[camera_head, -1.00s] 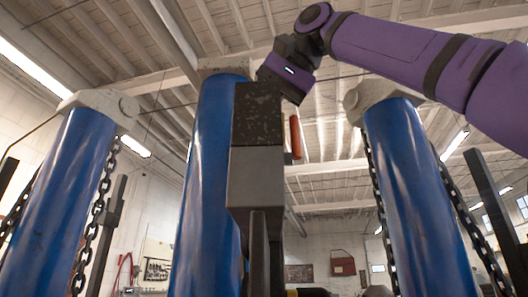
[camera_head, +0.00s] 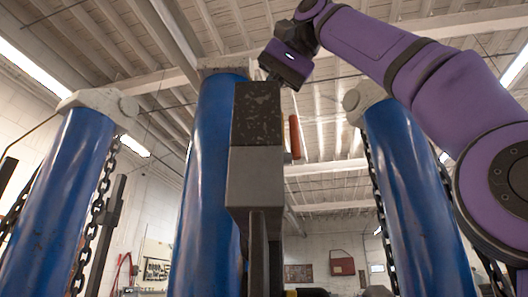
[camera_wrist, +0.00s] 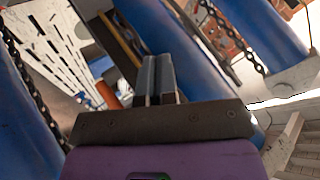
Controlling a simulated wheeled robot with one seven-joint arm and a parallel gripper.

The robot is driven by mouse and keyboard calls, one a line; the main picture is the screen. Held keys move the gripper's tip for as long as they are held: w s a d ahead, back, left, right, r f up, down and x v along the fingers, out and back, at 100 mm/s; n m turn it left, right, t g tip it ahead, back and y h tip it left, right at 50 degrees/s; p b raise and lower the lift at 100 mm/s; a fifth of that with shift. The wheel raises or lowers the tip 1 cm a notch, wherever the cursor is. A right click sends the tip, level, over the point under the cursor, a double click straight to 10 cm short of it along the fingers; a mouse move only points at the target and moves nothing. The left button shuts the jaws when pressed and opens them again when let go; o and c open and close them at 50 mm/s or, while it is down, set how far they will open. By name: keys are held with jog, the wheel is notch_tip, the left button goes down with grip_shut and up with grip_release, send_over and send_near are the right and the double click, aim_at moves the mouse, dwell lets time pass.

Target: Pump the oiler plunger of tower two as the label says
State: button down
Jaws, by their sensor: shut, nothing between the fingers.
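Three blue towers show in the head view: a left one (camera_head: 62,190), a middle one (camera_head: 205,170) and a right one (camera_head: 412,190). I cannot tell which is tower two, and I see no readable label. A red-orange cylinder (camera_head: 295,136), perhaps the plunger's grip, stands upright beside a dark box on a grey block in front of the middle tower. An orange piece also shows in the wrist view (camera_wrist: 107,94), left of my fingers. My gripper (camera_head: 272,78) is above and slightly left of the cylinder, apart from it. Its fingers are together and empty in the wrist view (camera_wrist: 158,78).
The dark box (camera_head: 257,113) and grey block (camera_head: 255,178) stand close below my gripper. Chains (camera_head: 98,215) hang beside the outer towers. A dark post (camera_head: 108,235) stands right of the left tower. The space between the block and the right tower looks open.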

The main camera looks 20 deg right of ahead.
jog(key=shift+f, duration=0.1)
dwell(0.4)
jog(key=shift+f, duration=4.3)
jog(key=shift+f, duration=0.15)
jog(key=shift+d+f, duration=0.1)
jog(key=shift+f, duration=0.15)
jog(key=shift+f, duration=0.9)
